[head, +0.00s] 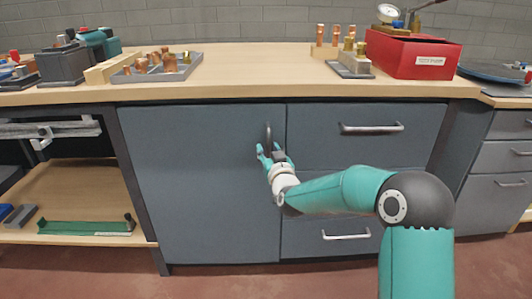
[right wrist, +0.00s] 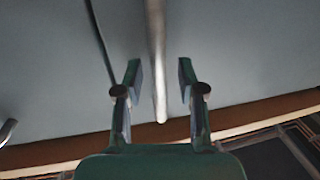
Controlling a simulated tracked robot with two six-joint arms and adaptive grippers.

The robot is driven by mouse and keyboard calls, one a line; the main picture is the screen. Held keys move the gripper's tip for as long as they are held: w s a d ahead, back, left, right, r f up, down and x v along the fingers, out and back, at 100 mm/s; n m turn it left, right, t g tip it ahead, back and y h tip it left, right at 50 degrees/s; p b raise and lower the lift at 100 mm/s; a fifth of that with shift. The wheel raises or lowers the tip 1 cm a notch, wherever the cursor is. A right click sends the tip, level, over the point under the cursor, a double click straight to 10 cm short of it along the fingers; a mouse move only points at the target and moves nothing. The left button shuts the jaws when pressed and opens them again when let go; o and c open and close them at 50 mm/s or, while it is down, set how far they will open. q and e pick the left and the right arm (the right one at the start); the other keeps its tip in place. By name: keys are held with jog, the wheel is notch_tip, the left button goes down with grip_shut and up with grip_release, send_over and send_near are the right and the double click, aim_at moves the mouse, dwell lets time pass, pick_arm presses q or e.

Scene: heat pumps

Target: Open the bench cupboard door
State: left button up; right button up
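The bench cupboard door (head: 195,195) is a flat grey panel under the worktop, and it is closed flush with the front. Its upright handle (head: 268,131) is near the door's upper right edge. My right gripper (head: 268,150) is at the handle's lower part. In the right wrist view the handle (right wrist: 157,60) shows as a pale bar running between the two fingers of my right gripper (right wrist: 160,75). The fingers are apart, with a gap on each side of the bar. Whether the bar is fully within the fingers' depth is hard to tell. My left gripper is not in view.
Drawers with horizontal handles (head: 371,129) are right of the door. An open shelf (head: 70,190) is to its left. On the worktop (head: 250,70) are a grey tray (head: 187,68) of copper fittings and a red box (head: 412,55). The floor before the door is clear.

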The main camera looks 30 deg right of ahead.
jog(key=shift+w+d, duration=0.15)
jog(key=shift+w, duration=0.15)
jog(key=shift+c, duration=0.2)
grip_shut()
